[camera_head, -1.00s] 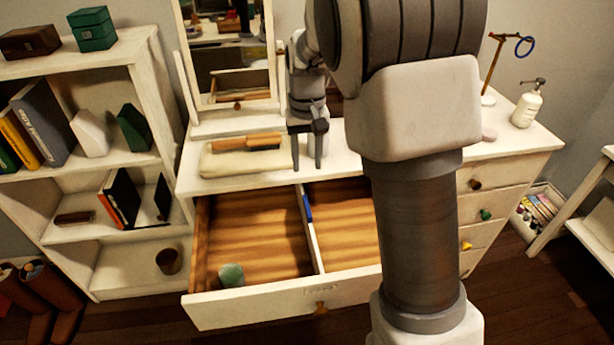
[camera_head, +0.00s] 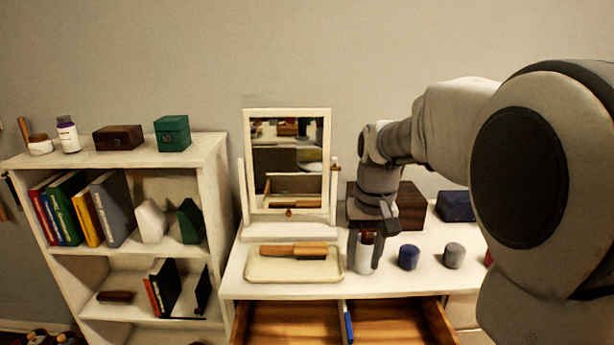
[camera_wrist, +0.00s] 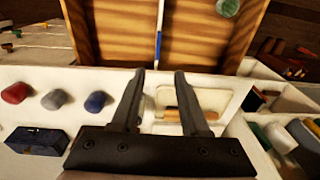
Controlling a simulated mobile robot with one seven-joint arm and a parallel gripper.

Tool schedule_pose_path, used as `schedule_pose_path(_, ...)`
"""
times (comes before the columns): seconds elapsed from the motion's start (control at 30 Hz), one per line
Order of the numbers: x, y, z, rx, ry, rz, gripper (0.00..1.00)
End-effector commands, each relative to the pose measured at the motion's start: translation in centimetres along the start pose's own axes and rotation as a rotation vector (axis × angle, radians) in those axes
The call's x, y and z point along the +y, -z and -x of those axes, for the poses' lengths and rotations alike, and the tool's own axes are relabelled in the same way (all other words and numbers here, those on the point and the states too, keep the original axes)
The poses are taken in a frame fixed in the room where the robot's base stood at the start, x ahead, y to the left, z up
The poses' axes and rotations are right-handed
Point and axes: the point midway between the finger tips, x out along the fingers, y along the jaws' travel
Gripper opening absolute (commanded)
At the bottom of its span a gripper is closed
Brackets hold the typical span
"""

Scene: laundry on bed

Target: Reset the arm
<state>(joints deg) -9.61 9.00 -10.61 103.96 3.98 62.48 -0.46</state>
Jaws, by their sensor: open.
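My gripper (camera_head: 366,248) is over the dresser top, right of the mirror, pointing down with its jaws open. In the wrist view its two fingers (camera_wrist: 159,76) stand apart above the white dresser top (camera_wrist: 120,75), with nothing clearly gripped. In the head view a pale upright shape shows at the fingers; I cannot tell whether it is behind or between them. The arm reaches in from the right and hides that side of the dresser.
The mirror (camera_head: 290,170) stands left of the gripper, behind a tray (camera_head: 265,265) with a wooden brush (camera_head: 290,250). Blue (camera_head: 408,257) and grey (camera_head: 453,255) cylinders stand to the right. The drawer (camera_head: 290,325) is open; a green cup (camera_wrist: 228,7) lies in it. A bookshelf (camera_head: 215,170) stands left.

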Motion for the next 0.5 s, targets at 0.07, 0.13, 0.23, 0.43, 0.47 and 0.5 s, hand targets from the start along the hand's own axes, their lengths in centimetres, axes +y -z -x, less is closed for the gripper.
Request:
schedule_pose_path(0.07, 0.2, -1.9, 2.9, 0.041, 0.013, 0.0, 0.45)
schedule_pose_path(0.13, 0.3, -3.5, 4.6, 0.076, 0.021, 0.003, 0.45)
schedule_pose_path(0.23, 0.4, -6.0, 6.7, 0.122, 0.028, 0.007, 0.45)
schedule_pose_path(0.43, 0.7, -10.9, 10.0, 0.219, 0.028, 0.019, 0.45)
schedule_pose_path(0.47, 0.7, -11.7, 10.3, 0.233, 0.026, 0.021, 0.45)
schedule_pose_path(0.5, 0.7, -12.7, 10.8, 0.253, 0.023, 0.024, 0.45)
